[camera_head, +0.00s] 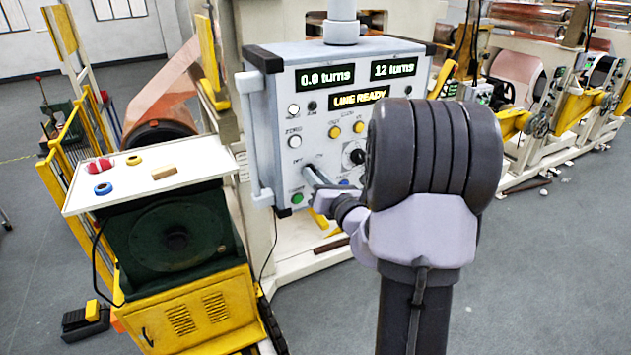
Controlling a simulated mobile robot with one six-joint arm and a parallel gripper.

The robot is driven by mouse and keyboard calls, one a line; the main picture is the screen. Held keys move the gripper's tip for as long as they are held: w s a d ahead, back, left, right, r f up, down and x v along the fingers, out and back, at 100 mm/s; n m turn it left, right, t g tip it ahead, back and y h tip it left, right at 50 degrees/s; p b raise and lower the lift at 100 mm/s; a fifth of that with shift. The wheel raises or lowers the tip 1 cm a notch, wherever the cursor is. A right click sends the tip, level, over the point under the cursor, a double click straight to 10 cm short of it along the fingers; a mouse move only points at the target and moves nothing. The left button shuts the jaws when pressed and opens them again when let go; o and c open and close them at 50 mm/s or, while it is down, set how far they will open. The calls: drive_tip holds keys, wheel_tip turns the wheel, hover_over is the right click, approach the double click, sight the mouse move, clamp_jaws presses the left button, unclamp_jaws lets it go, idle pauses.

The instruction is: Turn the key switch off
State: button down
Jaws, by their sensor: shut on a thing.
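The grey control box (275,112) faces me at the middle of the view, with lit displays reading "0.0 turns", "12 turns" and "LINE READY". The key switch (309,171) is on the lower left of its face, under small printed labels. My gripper (316,180) reaches in from the right, with its fingertips at the key switch and shut on it. The fingers cover most of the key, so I cannot tell which way it points. My arm hides the lower right of the box.
A green button (297,198) is just below the key switch, and a white button (295,142) is above it. A white tray (205,158) with tape rolls stands left on a yellow and green machine (200,308). Copper foil machinery (515,115) fills the back right.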

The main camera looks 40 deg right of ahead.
drive_tip(key=n+b, duration=0.9)
drive_tip(key=b, duration=0.1)
drive_tip(key=shift+n, duration=0.3)
drive_tip(key=shift+b, duration=0.3)
drive_tip(key=c, duration=1.6)
unclamp_jaws()
